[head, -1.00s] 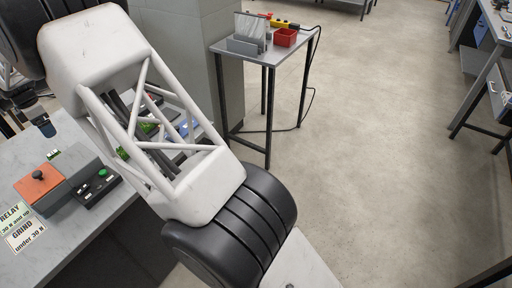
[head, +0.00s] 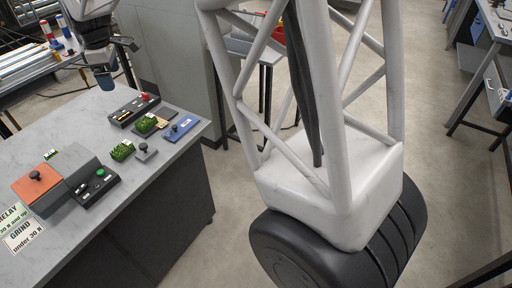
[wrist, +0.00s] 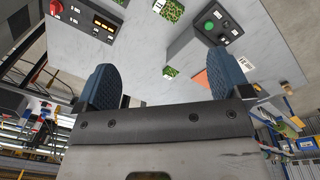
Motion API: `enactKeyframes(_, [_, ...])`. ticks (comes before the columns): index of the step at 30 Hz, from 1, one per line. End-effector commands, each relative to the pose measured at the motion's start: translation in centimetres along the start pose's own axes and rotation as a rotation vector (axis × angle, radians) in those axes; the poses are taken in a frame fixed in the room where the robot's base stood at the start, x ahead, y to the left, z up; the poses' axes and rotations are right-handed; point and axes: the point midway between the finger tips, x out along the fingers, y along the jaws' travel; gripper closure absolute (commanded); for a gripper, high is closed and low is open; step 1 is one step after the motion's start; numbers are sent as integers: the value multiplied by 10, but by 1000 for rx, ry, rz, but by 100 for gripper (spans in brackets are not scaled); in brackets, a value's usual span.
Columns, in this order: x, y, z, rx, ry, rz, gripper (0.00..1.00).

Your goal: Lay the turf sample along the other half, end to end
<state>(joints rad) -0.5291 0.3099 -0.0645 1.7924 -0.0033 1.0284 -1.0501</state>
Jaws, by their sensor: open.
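A green turf piece (head: 123,150) lies on the grey workbench (head: 75,230). A second green turf piece (head: 147,123) sits behind it to the right, on a dark base. My gripper (head: 103,82) hangs above the bench's back left, apart from the turf. In the wrist view its blue fingertips (wrist: 166,88) are spread wide, with nothing between them.
A blue plate with a knob (head: 182,128) and a small grey knobbed block (head: 146,153) stand by the turf. A red-button box (head: 134,109), green-button box (head: 97,188) and orange knobbed block (head: 37,184) also stand there. A small green item (head: 51,155) lies behind.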

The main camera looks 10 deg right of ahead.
Motion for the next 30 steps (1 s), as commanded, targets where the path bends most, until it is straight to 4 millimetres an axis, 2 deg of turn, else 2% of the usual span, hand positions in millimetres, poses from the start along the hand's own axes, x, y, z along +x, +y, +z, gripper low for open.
enactKeyframes(1, [-9,-5,16,35,2,6,5])
enactKeyframes(3, [-17,-13,36,87,3,11,5])
enactKeyframes(15, [-59,-69,144,381,15,43,5])
enactKeyframes(23, [-75,-114,206,572,23,62,5])
enactKeyframes(30, [-81,-162,258,748,29,77,5])
